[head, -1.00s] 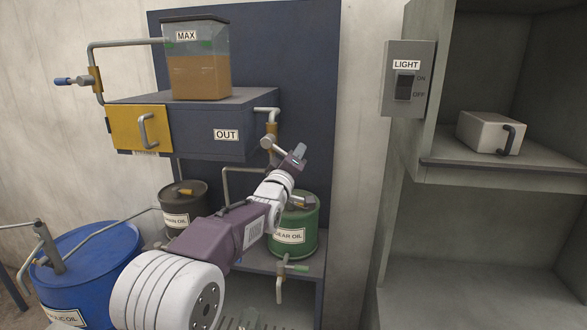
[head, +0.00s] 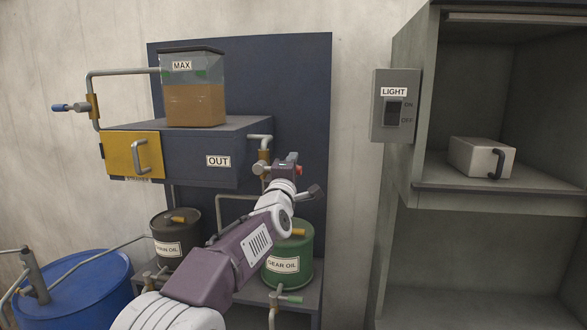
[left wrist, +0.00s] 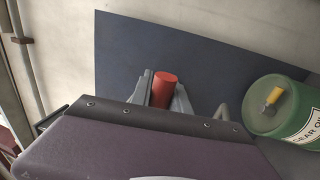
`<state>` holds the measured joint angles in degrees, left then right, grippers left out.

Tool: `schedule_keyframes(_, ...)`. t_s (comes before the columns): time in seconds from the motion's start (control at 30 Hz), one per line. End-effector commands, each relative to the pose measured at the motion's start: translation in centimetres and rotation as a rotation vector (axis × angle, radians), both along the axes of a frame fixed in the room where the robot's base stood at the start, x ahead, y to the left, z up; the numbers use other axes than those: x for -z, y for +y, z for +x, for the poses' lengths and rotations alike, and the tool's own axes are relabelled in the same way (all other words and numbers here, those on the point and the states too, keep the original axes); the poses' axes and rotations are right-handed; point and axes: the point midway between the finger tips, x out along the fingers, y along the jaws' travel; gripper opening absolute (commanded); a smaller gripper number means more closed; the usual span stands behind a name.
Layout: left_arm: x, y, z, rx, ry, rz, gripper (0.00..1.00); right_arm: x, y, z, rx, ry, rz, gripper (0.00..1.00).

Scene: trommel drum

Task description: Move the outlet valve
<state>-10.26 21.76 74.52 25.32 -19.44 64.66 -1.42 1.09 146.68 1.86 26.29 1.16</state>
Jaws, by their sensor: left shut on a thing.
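The outlet valve (head: 264,156) is a brass-coloured body on the grey pipe beside the OUT label, on the right side of the dark blue box. My left gripper (head: 287,164) is at its right, partly covering the valve's lever. A red handle end (head: 299,170) shows at the jaws. In the left wrist view the red handle (left wrist: 164,90) sits between the two grey fingers (left wrist: 162,98), which are shut on it. My right gripper is in neither view.
A green gear oil drum (head: 298,252) stands below my left arm, with a green-handled tap (head: 290,299) lower down. A clear tank marked MAX (head: 195,95) sits on the box. The light switch (head: 394,106) and open cabinet are at right.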

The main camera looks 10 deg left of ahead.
Motion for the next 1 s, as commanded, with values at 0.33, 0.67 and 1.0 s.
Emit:
schedule_keyframes(0.33,0.0,0.0,0.0,0.000,0.002,-0.014,0.00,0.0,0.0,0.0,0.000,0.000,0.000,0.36)
schedule_keyframes(0.67,0.0,0.0,0.0,-0.001,0.001,-0.011,0.43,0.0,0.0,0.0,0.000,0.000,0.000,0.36)
schedule_keyframes(1.0,0.8,0.1,-1.9,0.001,-0.002,-0.011,0.43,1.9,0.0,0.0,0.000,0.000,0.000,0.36)
